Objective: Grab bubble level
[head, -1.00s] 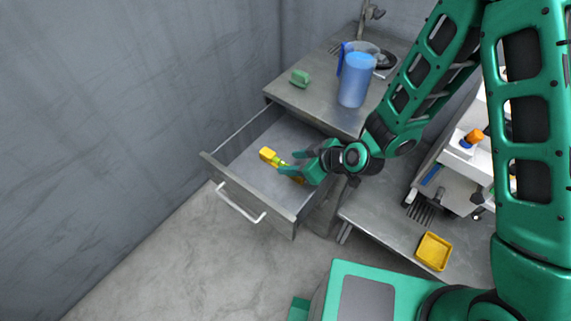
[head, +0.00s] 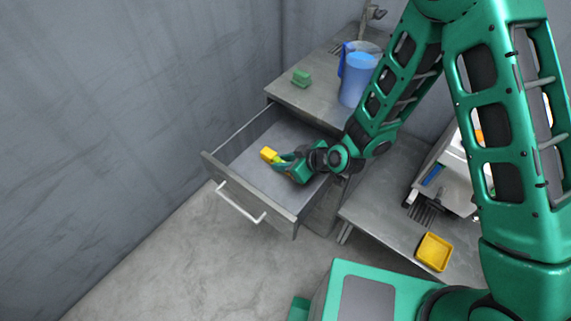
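The bubble level (head: 268,154) is a small yellow bar lying in the open metal drawer (head: 241,173). Its left end shows; the rest is hidden behind my gripper. My gripper (head: 280,162) is green and low inside the drawer, over the right part of the level. Its fingers appear to lie at or around the level. The fingertips are small and overlap the level, so I cannot tell whether they are closed on it.
The drawer's front panel with a white handle (head: 240,204) stands toward the viewer. On the counter (head: 300,101) are a green block (head: 301,78) and a blue pitcher (head: 356,80). A yellow tray (head: 434,251) lies on the lower bench at right. The drawer's left part is empty.

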